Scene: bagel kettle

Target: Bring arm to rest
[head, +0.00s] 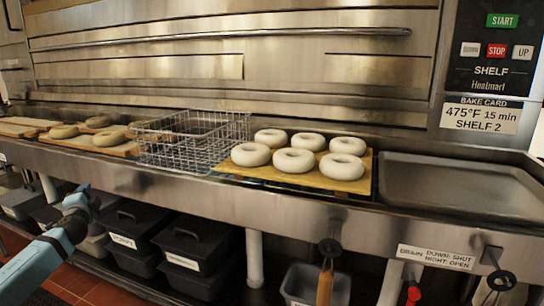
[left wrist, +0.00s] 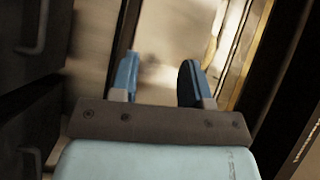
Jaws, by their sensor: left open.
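My left arm (head: 45,252) reaches in from the lower left in the head view. Its gripper (head: 84,203) is low, in front of the steel counter's front face and near the dark bins below. In the left wrist view the left gripper (left wrist: 158,78) is open, with its two blue fingers apart and nothing between them. A blurred pale metal surface lies beyond the fingers. My right gripper is in neither view.
The counter holds several bagels on a yellow board (head: 362,184), a wire basket (head: 208,134), boards of bagels at left and an empty tray (head: 450,185) at right. Dark lidded bins (head: 195,242) stand underneath.

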